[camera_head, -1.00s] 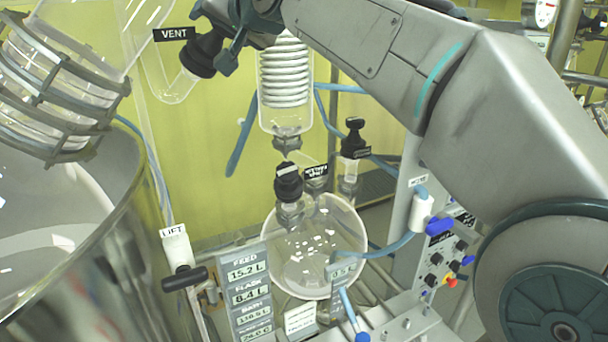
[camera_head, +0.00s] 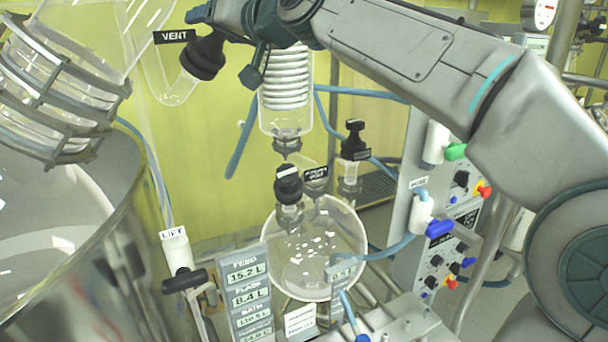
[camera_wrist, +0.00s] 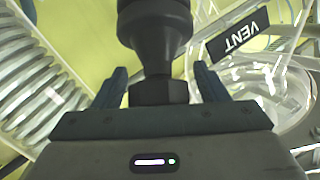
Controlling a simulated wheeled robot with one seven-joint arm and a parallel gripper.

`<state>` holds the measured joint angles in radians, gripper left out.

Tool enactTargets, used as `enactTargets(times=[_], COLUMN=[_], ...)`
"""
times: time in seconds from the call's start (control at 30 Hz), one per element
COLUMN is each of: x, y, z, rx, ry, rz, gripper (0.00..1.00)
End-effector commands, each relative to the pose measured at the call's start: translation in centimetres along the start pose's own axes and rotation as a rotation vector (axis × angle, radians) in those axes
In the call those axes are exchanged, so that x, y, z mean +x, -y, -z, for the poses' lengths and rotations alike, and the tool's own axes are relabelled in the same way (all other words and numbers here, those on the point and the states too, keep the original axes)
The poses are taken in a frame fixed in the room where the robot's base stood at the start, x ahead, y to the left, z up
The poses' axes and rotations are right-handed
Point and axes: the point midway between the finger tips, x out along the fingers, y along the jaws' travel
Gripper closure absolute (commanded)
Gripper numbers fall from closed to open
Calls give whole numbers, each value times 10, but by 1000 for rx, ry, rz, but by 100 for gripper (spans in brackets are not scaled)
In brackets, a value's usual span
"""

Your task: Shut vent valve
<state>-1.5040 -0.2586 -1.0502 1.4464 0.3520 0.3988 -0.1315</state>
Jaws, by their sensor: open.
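The vent valve has a black knob (camera_head: 203,58) on the glass tube at upper left, next to the VENT label (camera_head: 171,36). In the wrist view the black knob (camera_wrist: 155,30) comes down from the top centre, with the label (camera_wrist: 239,37) to its right. My gripper (camera_head: 225,45) is open at the knob's right side. In the wrist view my gripper (camera_wrist: 158,72) has one finger on each side of the knob's narrower end. Gaps show between the fingers and the knob. The valve's inner position cannot be told.
A coiled glass condenser (camera_head: 285,85) stands just right of and behind my gripper. A caged glass vessel (camera_head: 60,90) is at upper left above a metal bath (camera_head: 110,245). A round flask (camera_head: 315,250) sits below, and a control panel (camera_head: 425,235) is at right.

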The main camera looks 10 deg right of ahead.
Motion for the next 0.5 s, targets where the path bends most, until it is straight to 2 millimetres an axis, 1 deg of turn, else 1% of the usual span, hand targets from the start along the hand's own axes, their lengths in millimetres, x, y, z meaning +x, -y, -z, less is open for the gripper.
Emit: enactTargets(times=[0.5], x=[0], y=[3], z=[0], rx=[-157], ry=[0], rz=[171], gripper=[33])
